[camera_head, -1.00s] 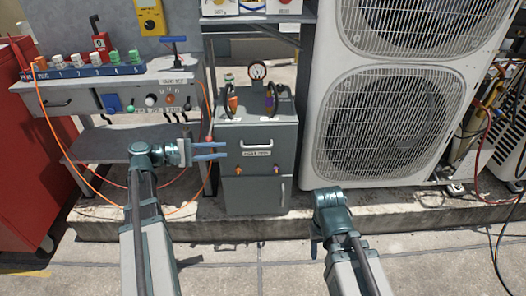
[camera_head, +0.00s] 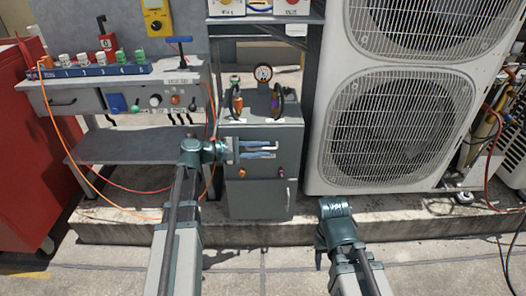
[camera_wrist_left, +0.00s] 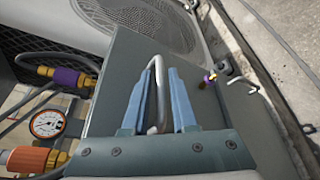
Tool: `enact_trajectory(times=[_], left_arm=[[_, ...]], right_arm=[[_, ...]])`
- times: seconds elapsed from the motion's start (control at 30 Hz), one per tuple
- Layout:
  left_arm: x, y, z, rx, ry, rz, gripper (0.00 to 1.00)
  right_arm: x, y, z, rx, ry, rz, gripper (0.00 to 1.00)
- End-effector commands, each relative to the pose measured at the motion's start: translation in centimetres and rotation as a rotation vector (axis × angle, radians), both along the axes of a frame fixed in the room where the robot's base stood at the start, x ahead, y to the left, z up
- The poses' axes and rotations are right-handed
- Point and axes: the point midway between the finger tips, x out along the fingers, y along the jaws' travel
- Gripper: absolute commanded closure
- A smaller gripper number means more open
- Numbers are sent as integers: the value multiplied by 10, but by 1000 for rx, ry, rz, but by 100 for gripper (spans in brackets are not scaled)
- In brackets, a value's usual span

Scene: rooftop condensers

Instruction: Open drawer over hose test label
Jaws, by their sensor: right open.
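The grey cabinet's upper drawer (camera_head: 287,135) stands in the middle of the head view and looks shut. My left gripper (camera_head: 277,150) is in front of it, its blue fingers covering the handle and label area in that view. In the left wrist view the drawer's metal bar handle (camera_wrist_left: 158,95) lies between the two open fingers of my left gripper (camera_wrist_left: 160,75). A gap shows between the bar and the right finger; contact with the left finger is unclear. The label is hidden. My right gripper (camera_head: 319,252) is low, right of the cabinet, apart from it; its fingertips are not clearly visible.
A pressure gauge (camera_head: 263,73) and hoses with coloured fittings top the cabinet. Below the drawer are small coloured knobs and a lower door (camera_head: 255,198). A large condenser (camera_head: 400,120) stands close on the right, a workbench (camera_head: 125,148) on the left. The paving in front is clear.

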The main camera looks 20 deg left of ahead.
Motion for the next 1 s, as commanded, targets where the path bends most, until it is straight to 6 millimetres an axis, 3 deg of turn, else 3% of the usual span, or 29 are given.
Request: enact_trajectory(times=[0.4, 0.57, 1.0], left_arm=[[4, -6, -1, 0, 0, 0, 74], [4, -6, -1, 0, 0, 0, 100], [4, -6, -2, 1, 1, 0, 100]], right_arm=[[0, 0, -1, 0, 0, 0, 50], [0, 0, -1, 0, 0, 0, 50], [0, 0, -1, 0, 0, 0, 50]])
